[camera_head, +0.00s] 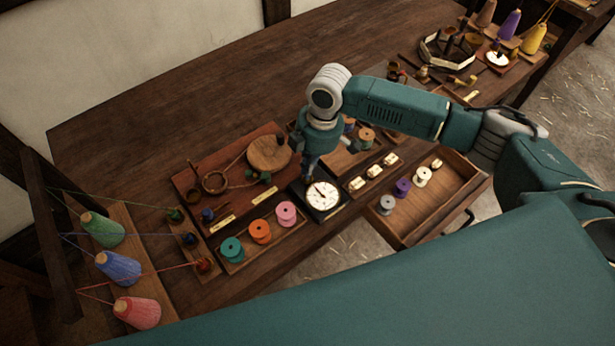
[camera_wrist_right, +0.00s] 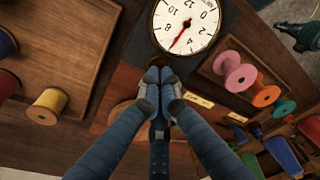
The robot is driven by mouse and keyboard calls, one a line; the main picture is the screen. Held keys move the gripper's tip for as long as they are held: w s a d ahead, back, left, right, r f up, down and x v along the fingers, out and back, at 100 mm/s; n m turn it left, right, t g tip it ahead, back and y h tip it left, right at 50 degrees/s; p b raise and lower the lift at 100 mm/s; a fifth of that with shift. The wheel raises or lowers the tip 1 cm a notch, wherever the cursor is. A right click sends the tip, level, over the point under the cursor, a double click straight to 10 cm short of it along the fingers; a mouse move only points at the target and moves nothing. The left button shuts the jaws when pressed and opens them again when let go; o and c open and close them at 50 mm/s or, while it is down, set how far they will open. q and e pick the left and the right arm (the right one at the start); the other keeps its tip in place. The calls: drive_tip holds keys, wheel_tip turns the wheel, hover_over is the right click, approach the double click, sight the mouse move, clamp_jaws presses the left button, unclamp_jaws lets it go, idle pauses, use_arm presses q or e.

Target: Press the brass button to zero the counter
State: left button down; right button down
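The counter (camera_head: 322,195) is a dark box with a white round dial, at the front middle of the bench. In the right wrist view its dial (camera_wrist_right: 187,22) is large, and its red needle points away from 0, toward the lower left. My right gripper (camera_wrist_right: 160,76) is shut and empty, its fingertips together at the edge of the counter's box. In the head view the right gripper (camera_head: 309,178) points down just behind the dial. A dark teal part at the wrist view's upper right may be my left gripper.
A tray with teal, orange and pink spools (camera_head: 286,213) stands left of the counter. A board with a round wooden disc (camera_head: 269,153) lies behind. An open drawer (camera_head: 428,205) with several spools is at right. Yarn cones (camera_head: 118,268) stand at far left.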

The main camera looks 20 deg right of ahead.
drive_tip(key=shift+f, duration=0.75)
wheel_tip(320, 180, up, 7)
drive_tip(key=p, duration=0.7)
drive_tip(key=shift+r, duration=0.1)
idle(0.6)
